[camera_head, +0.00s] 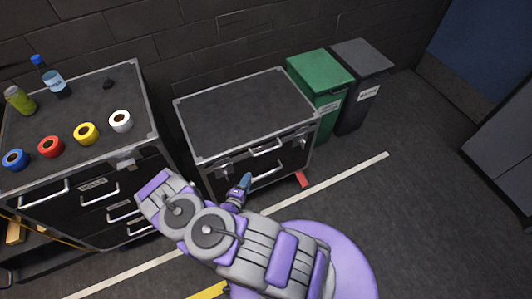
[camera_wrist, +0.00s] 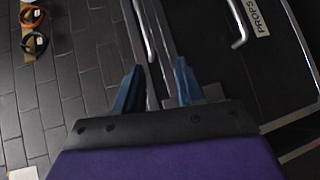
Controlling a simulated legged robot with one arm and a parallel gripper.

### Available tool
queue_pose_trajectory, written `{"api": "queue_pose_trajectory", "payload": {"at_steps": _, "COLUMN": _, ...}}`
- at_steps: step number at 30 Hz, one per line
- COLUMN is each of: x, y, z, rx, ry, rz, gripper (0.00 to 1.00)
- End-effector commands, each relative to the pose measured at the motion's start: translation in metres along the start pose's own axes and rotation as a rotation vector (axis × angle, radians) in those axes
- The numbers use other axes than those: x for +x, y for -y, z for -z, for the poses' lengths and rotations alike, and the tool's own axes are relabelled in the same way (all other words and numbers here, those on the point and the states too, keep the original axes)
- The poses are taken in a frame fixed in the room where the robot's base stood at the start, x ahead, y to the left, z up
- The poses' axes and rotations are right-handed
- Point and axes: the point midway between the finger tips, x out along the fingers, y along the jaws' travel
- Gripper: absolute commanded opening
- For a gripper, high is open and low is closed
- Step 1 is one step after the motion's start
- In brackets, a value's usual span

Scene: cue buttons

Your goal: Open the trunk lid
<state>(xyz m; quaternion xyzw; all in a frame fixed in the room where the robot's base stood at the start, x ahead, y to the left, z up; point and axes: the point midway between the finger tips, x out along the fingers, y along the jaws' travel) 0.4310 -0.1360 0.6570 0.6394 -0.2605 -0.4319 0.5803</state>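The trunk (camera_head: 215,182) is a black case with silver edges, standing in the middle of the head view. Its flat lid (camera_head: 245,108) is down. A silver handle (camera_head: 265,148) is on its front, between two latches. My gripper (camera_head: 246,181) is low in front of the trunk, below that handle in the picture. In the wrist view, the two blue fingers of my gripper (camera_wrist: 158,78) are apart. Silver metal strips show behind the gap between them; I cannot tell whether they touch. Nothing is clearly held.
A drawer cabinet (camera_head: 95,195) with tape rolls and bottles on top stands left of the trunk. A green bin (camera_head: 318,85) and a grey bin (camera_head: 362,75) stand right of it. A label reading PROPS (camera_wrist: 257,17) shows in the wrist view. Floor at right is clear.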

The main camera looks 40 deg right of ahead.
Motion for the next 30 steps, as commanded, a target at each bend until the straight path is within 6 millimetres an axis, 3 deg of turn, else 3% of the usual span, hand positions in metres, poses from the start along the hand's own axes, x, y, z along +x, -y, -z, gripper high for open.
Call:
{"api": "queue_pose_trajectory", "payload": {"at_steps": 6, "x": 0.008, "y": -0.008, "z": -0.021, "rx": -0.091, "ry": 0.004, "rz": -0.109, "gripper": 0.39}}
{"api": "queue_pose_trajectory", "payload": {"at_steps": 14, "x": 0.029, "y": -0.012, "z": -0.023, "rx": -0.095, "ry": 0.009, "rz": -0.117, "gripper": 0.39}}
{"api": "queue_pose_trajectory", "payload": {"at_steps": 30, "x": 0.121, "y": -0.023, "z": -0.023, "rx": -0.090, "ry": 0.009, "rz": -0.118, "gripper": 0.39}}
